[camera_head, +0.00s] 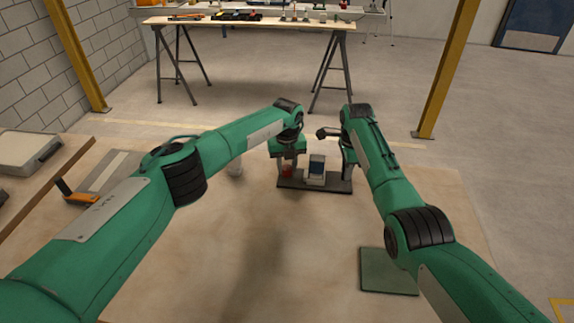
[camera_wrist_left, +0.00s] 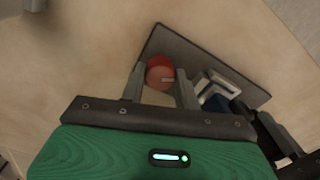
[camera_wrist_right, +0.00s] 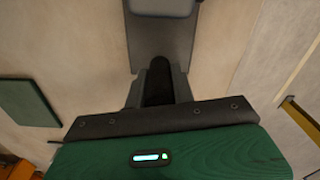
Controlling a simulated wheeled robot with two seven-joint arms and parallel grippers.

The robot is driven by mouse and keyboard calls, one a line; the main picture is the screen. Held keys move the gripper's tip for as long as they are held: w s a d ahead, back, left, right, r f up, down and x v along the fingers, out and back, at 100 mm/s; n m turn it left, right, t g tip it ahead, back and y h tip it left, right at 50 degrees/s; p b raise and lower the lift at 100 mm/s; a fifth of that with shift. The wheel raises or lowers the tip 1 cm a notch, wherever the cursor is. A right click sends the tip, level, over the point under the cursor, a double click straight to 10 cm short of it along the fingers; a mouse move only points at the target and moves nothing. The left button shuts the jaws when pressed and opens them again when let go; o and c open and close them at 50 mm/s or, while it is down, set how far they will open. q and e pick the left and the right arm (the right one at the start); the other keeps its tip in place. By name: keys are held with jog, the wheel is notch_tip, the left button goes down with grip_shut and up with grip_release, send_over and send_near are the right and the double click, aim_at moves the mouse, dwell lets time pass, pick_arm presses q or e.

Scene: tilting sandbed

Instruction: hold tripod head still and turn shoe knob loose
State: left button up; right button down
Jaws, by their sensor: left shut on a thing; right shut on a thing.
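The tripod head stands on a dark base plate (camera_head: 290,183) on the table, with a pale block with a dark blue face (camera_head: 316,168) at its middle. My left gripper (camera_head: 287,167) is shut on a red round knob (camera_wrist_left: 160,74), which sits between its fingertips at the plate's left side. My right gripper (camera_wrist_right: 158,90) is shut on a black upright cylinder (camera_wrist_right: 158,80), apparently a handle, at the plate's right end. The head view hides this hold behind my right arm. The pale block lies between the two grippers.
A green flat pad (camera_head: 388,272) lies near the front right. An orange-handled tool (camera_head: 77,195) and a grey case (camera_head: 25,150) are at the left. A pale, cup-like thing (camera_head: 235,166) stands left of the plate. The table's middle front is clear.

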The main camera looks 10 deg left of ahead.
aim_at(287, 167)
pick_arm(q)
jog(key=n, duration=1.1)
jog(key=shift+n, duration=0.4)
dwell(0.3)
jog(key=o, duration=1)
jog(key=shift+r, duration=0.15)
notch_tip(287, 167, up, 12)
jog(key=shift+f, duration=0.15)
pick_arm(e)
jog(key=c, duration=1.1)
grip_release()
